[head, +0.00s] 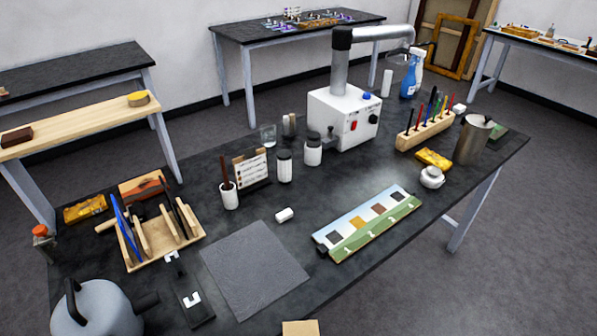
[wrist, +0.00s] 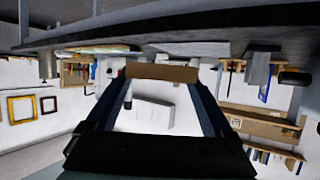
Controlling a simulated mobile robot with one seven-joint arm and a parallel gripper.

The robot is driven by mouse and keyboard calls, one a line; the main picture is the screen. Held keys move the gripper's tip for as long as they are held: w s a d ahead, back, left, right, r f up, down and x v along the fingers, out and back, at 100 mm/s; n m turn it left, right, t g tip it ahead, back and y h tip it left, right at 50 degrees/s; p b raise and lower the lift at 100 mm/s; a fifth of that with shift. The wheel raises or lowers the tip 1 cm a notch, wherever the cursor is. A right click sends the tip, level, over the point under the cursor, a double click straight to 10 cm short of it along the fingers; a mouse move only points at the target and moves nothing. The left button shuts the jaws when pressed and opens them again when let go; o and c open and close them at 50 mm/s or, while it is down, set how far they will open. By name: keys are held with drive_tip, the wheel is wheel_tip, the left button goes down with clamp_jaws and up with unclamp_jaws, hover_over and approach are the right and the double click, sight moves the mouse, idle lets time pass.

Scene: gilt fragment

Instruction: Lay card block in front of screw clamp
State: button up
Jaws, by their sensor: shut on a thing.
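My gripper (wrist: 162,82) is shut on a tan-brown block, the card block (wrist: 162,72), gripped between its two fingertips in the wrist view. In the head view a tan block (head: 300,328), apparently the same card block, shows at the bottom edge, cut off by the frame; my gripper is out of that view. A long dark piece with a pale C-shaped part (head: 191,299) lies on the near left of the table, left of the grey mat; it may be the screw clamp, but I cannot tell for sure.
A grey mat (head: 254,268) lies near the front of the dark table. A wooden rack (head: 135,262) and kettle (head: 97,310) stand left. A colour-patch board (head: 368,222) lies right of the mat, with a small white cylinder (head: 284,214) between. Jars and a white machine (head: 343,117) stand behind.

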wheel_tip(320, 180, down, 6)
drive_tip(key=s+h+b, duration=0.1)
drive_tip(key=b, duration=0.4)
drive_tip(key=shift+s+a+f+m, duration=0.25)
drive_tip(key=shift+s+a+m, duration=0.15)
drive_tip(key=shift+a, duration=0.05)
